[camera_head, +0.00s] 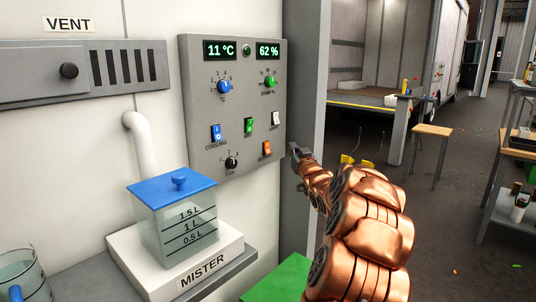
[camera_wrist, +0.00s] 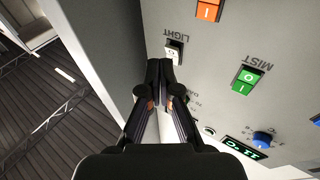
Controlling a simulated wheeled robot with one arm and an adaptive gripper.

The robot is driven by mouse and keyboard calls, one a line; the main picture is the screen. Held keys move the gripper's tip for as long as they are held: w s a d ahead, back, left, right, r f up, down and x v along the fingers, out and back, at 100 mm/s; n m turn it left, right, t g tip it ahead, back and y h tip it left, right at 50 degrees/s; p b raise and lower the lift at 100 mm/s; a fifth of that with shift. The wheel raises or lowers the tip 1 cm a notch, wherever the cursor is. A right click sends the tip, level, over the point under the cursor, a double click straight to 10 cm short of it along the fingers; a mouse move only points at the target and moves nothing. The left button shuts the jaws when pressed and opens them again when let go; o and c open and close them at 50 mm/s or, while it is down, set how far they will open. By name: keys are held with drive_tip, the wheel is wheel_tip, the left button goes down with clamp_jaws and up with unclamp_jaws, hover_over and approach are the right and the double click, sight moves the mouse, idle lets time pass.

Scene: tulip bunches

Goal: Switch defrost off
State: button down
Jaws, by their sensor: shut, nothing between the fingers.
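The orange rocker switch (camera_head: 267,147) sits low on the right of the grey control panel (camera_head: 200,95); its label is too small to read surely. In the wrist view the orange switch (camera_wrist: 208,10) is partly cut off at the top edge, with an "I" mark showing; I cannot tell which side is pressed. My gripper (camera_head: 296,151) is shut and empty, just right of the panel's edge in the head view. In the wrist view my gripper's tips (camera_wrist: 160,68) appear beside the white LIGHT switch (camera_wrist: 174,50), apart from the orange one.
A green MIST switch (camera_wrist: 246,80), a blue COOLING switch (camera_head: 216,132), a black fan knob (camera_head: 232,162) and two upper dials share the panel. Below stands a mister tank (camera_head: 178,232) with a blue lid.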

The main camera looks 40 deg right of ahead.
drive_tip(key=b, duration=0.2)
approach(270, 148)
drive_tip(key=w+d+r, duration=0.2)
drive_tip(key=w+d, duration=0.1)
drive_tip(key=shift+w+f, duration=0.15)
drive_tip(key=shift+w, duration=0.45)
drive_tip(key=shift+w, duration=0.15)
idle(0.9)
drive_tip(key=shift+w+f, duration=0.1)
drive_tip(key=shift+w, duration=0.15)
drive_tip(key=shift+w+f, duration=0.15)
drive_tip(key=shift+w, duration=0.25)
idle(0.8)
drive_tip(key=shift+s, duration=0.15)
drive_tip(key=shift+s+r+p, duration=0.25)
drive_tip(key=shift+s+p, duration=0.05)
drive_tip(key=shift+s, duration=0.35)
drive_tip(key=shift+s+r, duration=0.1)
drive_tip(key=shift+s, duration=0.05)
drive_tip(key=shift+s+d+r+p, duration=0.1)
drive_tip(key=shift+s+r+p, duration=0.15)
drive_tip(key=shift+s, duration=0.45)
drive_tip(key=shift+s+d+r+p, duration=0.1)
drive_tip(key=shift+s+r, duration=0.2)
drive_tip(key=shift+s, duration=0.45)
drive_tip(key=shift+s+r+p, duration=0.2)
drive_tip(key=shift+s+r, duration=0.1)
drive_tip(key=shift+s, duration=0.4)
